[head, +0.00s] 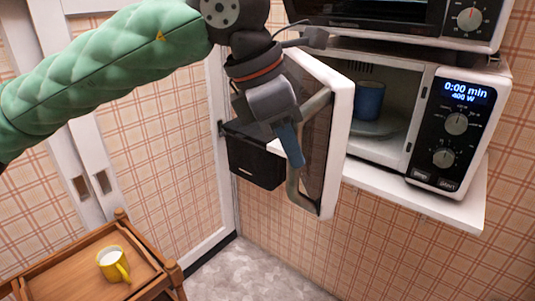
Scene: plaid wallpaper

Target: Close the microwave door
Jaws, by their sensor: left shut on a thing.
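The white microwave (450,130) stands on a white shelf at the right of the head view, its display lit. Its door (339,140) stands open and swung out toward me, with a dark inner panel and a grey curved handle (301,197) on its near side. My left gripper (290,145) comes in from the upper left and is shut on the door handle; its blue-grey finger lies across it and hides part of it. A blue mug (369,99) stands inside the microwave. My right gripper is not in view.
A second appliance, an oven (470,18), sits above the microwave. A black box (255,160) hangs on the wall behind the door. A wooden cart (60,275) with a yellow mug (113,263) stands at the lower left. The floor (255,272) is clear.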

